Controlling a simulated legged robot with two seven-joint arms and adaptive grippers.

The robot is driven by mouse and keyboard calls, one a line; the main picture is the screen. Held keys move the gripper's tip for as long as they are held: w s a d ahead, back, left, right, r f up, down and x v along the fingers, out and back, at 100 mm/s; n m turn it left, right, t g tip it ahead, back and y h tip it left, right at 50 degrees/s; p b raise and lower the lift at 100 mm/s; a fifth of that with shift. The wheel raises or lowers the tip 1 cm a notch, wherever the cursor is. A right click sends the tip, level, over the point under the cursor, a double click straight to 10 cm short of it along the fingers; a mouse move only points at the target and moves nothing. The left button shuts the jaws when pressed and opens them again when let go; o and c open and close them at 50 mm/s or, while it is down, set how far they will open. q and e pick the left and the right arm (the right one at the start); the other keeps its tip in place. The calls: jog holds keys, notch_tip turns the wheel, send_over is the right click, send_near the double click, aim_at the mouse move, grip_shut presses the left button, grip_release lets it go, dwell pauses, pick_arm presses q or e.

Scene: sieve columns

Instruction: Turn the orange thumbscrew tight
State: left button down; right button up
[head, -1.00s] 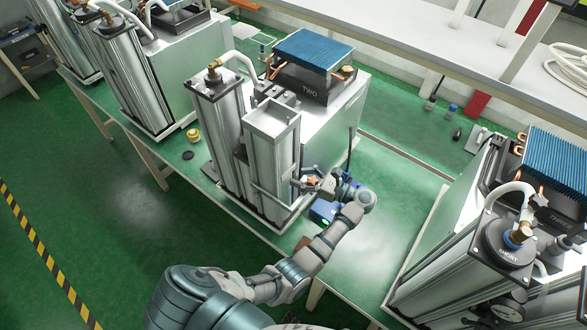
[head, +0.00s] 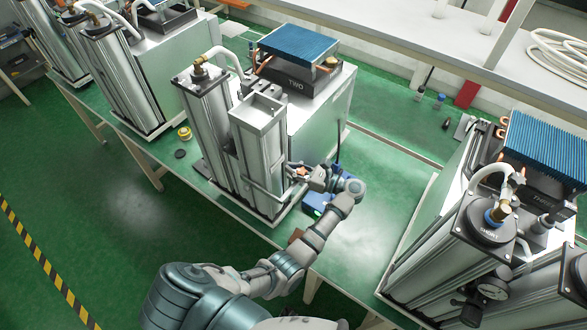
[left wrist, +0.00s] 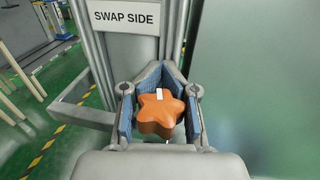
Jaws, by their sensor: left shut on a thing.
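The orange thumbscrew (left wrist: 160,113) is a star-shaped knob with a small white mark on its face. It sits between the blue-padded fingers of my left gripper (left wrist: 160,100) in the left wrist view, and the gripper is shut on it. In the head view the left gripper (head: 303,172) reaches the side of the middle sieve column unit (head: 258,150), and only a little orange shows between its fingers. A "SWAP SIDE" label (left wrist: 124,17) is on the column above the knob. The screw's shaft is hidden. My right gripper is not in view.
A blue box (head: 316,207) with a green light lies on the green bench below my left wrist. Another column unit (head: 485,240) stands at the right. A yellow-topped item (head: 185,133) and a black disc (head: 180,154) lie left of the middle unit.

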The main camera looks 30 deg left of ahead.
pick_arm(q)
jog(key=shift+w+d+f, duration=0.1)
jog(key=shift+d, duration=0.35)
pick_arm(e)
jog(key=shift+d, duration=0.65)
pick_arm(q)
jog(key=shift+d, duration=0.1)
